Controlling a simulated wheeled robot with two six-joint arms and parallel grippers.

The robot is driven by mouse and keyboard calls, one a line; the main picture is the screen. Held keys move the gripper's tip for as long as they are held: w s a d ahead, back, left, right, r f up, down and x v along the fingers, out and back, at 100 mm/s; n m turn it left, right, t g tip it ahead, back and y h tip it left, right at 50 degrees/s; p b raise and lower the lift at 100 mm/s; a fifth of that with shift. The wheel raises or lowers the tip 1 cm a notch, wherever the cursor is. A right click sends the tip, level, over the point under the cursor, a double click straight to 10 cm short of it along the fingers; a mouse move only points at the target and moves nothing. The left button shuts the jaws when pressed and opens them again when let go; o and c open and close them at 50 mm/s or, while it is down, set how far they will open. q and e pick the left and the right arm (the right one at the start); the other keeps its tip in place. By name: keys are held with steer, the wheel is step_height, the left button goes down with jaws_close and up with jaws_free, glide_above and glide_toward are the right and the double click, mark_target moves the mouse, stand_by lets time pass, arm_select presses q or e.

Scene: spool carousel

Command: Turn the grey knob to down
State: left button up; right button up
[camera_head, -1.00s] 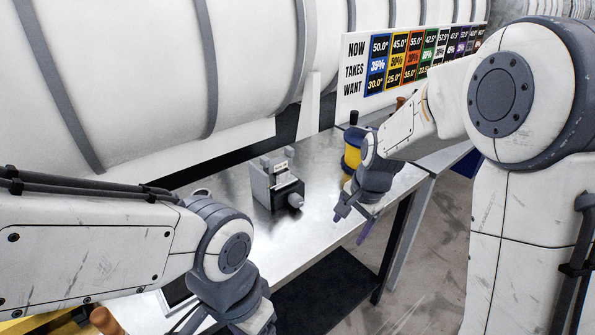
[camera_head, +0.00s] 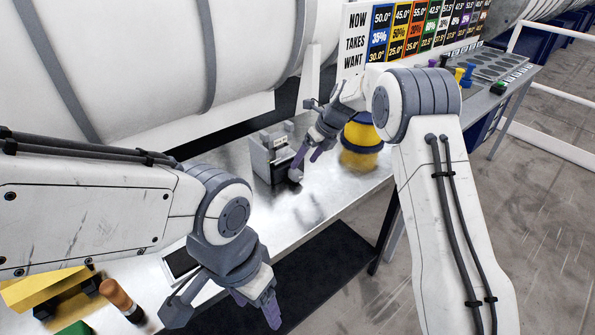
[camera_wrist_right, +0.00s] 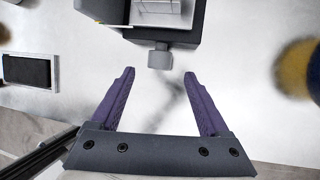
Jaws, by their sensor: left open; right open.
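The grey knob (camera_wrist_right: 159,58) sticks out from the front of a small grey and black box (camera_wrist_right: 187,38) on the metal bench. In the right wrist view it lies just beyond and between the two purple fingertips of my right gripper (camera_wrist_right: 159,76), which is open and empty. In the head view the box (camera_head: 268,155) stands mid-bench, and the knob (camera_head: 295,174) is partly hidden by my right gripper (camera_head: 308,165). Which way the knob points I cannot tell. My left gripper (camera_head: 225,310) is open and empty over the bench's near front edge.
A yellow spool (camera_head: 361,140) stands right of the box, behind my right arm. A dark flat-screened device (camera_head: 181,263) and a yellow block (camera_head: 45,287) lie near my left gripper. A board of coloured numbers (camera_head: 415,35) stands at the back. Bench around the box is mostly clear.

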mark_target(298, 171)
steer(key=x, duration=0.6)
steer(key=shift+a+f+p, duration=0.15)
steer(key=shift+f+p, duration=0.15)
steer(key=shift+p, duration=0.05)
